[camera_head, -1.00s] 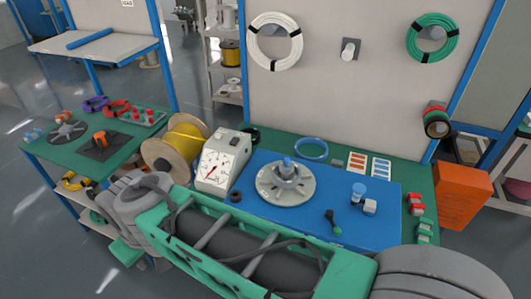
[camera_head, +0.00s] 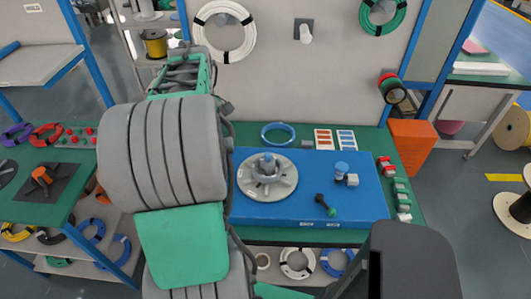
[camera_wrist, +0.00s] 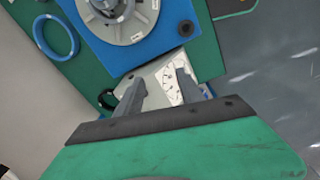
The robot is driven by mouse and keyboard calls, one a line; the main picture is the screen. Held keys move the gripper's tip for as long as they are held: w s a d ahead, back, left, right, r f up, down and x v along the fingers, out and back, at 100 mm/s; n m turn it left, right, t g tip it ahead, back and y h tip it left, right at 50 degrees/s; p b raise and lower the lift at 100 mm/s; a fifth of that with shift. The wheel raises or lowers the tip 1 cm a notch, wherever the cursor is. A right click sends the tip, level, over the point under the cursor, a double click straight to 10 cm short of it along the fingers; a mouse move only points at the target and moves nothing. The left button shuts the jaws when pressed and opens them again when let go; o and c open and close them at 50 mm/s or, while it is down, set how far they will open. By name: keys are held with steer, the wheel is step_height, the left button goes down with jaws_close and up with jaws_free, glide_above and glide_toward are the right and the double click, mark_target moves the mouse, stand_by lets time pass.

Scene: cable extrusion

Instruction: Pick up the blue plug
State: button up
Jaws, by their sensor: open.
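I cannot tell which of these is the blue plug. In the wrist view, my gripper (camera_wrist: 160,80) is open and empty, with a white dial meter (camera_wrist: 164,80) below its fingers. The grey disc (camera_wrist: 139,28) is ahead of it at the top. In the head view my arm hides the meter, and the fingers are not clear.
A black-and-green tool (camera_head: 325,204) lies on the mat near the front. A blue ring (camera_head: 278,133) and two cards lie behind it; red and green parts (camera_head: 398,190) line the right edge. An orange bin (camera_head: 412,145) stands to the right.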

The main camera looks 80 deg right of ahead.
glide_above(267, 153)
steer(key=shift+d+f+y+p, duration=0.15)
steer(key=shift+f+y+p, duration=0.25)
steer(key=shift+f, duration=0.15)
steer(key=f, duration=0.2)
steer(key=f+p, duration=0.1)
steer(key=f, duration=0.4)
steer(key=shift+a+p, duration=0.3)
steer(key=shift+p, duration=0.1)
steer(key=shift+f, duration=0.4)
steer(key=shift+c, duration=0.6)
jaws_close()
